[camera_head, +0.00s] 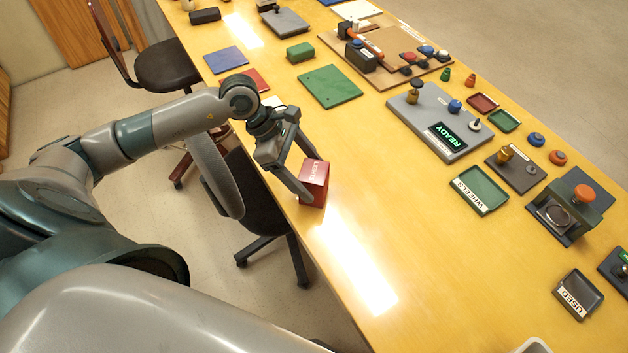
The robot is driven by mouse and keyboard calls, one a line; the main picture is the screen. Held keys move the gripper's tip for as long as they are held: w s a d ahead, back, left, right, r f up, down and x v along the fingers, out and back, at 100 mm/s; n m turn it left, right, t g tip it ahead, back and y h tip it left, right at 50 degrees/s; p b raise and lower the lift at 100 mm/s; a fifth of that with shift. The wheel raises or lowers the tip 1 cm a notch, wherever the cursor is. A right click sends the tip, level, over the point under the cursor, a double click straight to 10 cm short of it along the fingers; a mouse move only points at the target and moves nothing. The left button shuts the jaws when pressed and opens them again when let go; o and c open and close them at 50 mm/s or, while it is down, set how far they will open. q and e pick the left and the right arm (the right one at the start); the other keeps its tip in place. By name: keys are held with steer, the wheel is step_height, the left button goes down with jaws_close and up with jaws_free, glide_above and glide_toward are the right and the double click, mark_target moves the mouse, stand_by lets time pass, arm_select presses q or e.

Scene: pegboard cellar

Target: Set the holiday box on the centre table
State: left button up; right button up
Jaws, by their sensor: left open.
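A small red box (315,185) with a white label, its lettering upside down to me, stands on the near edge of the long yellow table (400,240). I take it as the holiday box. My left gripper (304,172) reaches in from the left and is open at the box. One finger lies along the box's near left side and the other is by its far top edge. I cannot tell whether the fingers touch it. My right gripper is not in view.
A green board (330,87), a grey READY panel (440,122), a green WHEELS tray (480,190) and a USED tray (578,294) lie on the table. The tabletop right of the box is clear. Dark chairs (166,66) stand along the near side.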

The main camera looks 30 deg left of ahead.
arm_select(q)
steer(key=b+v, duration=0.2)
steer(key=v, duration=0.5)
steer(key=shift+a+r+b, duration=0.1)
steer(key=shift+a+b, duration=0.05)
steer(key=shift+b, duration=0.2)
steer(key=shift+v, duration=0.9)
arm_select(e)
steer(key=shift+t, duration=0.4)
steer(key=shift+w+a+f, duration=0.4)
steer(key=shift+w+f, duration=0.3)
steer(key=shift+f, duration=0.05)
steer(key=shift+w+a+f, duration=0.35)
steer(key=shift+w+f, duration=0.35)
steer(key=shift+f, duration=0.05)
